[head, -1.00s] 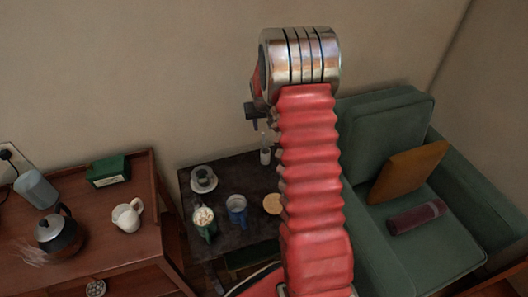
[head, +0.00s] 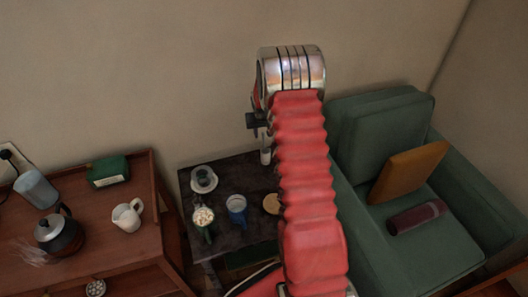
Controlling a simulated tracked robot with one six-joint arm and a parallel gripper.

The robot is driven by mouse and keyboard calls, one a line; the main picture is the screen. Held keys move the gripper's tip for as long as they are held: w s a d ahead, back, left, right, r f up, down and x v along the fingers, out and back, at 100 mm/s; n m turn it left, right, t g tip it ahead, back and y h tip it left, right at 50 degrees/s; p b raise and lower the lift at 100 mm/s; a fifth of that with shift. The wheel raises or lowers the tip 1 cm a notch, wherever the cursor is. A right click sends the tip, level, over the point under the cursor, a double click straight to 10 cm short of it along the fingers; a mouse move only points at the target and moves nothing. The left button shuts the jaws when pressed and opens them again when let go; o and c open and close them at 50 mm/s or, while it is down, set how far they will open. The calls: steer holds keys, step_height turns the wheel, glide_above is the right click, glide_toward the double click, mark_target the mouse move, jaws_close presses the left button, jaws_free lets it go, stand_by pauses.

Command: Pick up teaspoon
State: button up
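I cannot make out a teaspoon in the head view; it may be too small or hidden behind my arm. My red, ribbed arm rises through the middle of the picture and bends over at its metal top. Part of my gripper (head: 259,122) shows as a dark piece left of the arm, over the far right part of the dark table (head: 228,176). Its fingers are mostly hidden, so I cannot see whether they are open or shut. A small whitish item (head: 265,156) stands on the table below it, partly covered by the arm.
The dark table holds a cup on a saucer (head: 204,178), a blue mug (head: 237,206), a green mug with pale contents (head: 203,217) and a round tan item (head: 271,204). A wooden cabinet (head: 130,250) stands left with a kettle (head: 59,234). A green armchair (head: 420,262) stands right.

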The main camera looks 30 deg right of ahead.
mark_target(263, 137)
steer(key=shift+w+d+f, duration=0.15)
steer(key=shift+w+f, duration=0.05)
steer(key=shift+f, duration=0.35)
steer(key=shift+x, duration=2.6)
steer(key=shift+s+d, duration=0.1)
steer(key=shift+s, duration=0.05)
jaws_close()
